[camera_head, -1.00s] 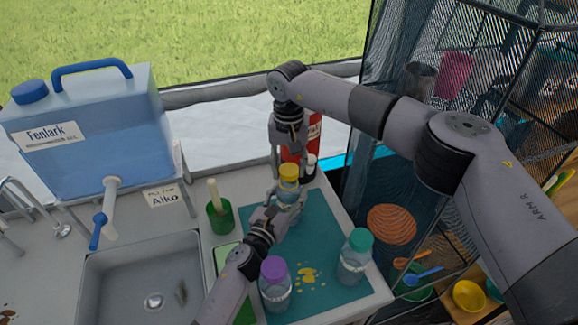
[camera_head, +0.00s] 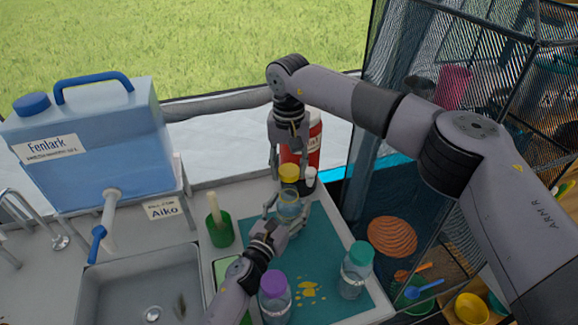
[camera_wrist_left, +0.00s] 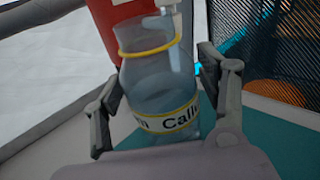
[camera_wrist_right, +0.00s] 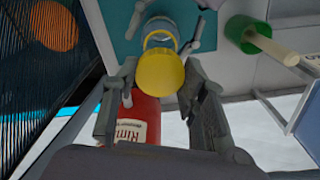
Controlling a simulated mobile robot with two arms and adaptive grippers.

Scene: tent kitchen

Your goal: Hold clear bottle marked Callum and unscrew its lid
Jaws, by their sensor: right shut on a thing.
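The clear bottle (camera_head: 289,208) stands upright near the back of the teal mat, its label reading "Callu…" in the left wrist view (camera_wrist_left: 165,118). Its neck is bare above a yellow ring. My left gripper (camera_head: 284,213) is open, with one finger on each side of the bottle and small gaps visible in the left wrist view. My right gripper (camera_head: 289,174) points down from above and is shut on the yellow lid (camera_head: 289,171). The lid is apart from the bottle, just above its neck; it also shows in the right wrist view (camera_wrist_right: 160,73).
A purple-lidded bottle (camera_head: 275,300) and a teal-lidded bottle (camera_head: 355,270) stand at the front of the mat (camera_head: 325,240). A green cup (camera_head: 220,232) stands left. The sink (camera_head: 150,290) and blue water container (camera_head: 80,140) are left.

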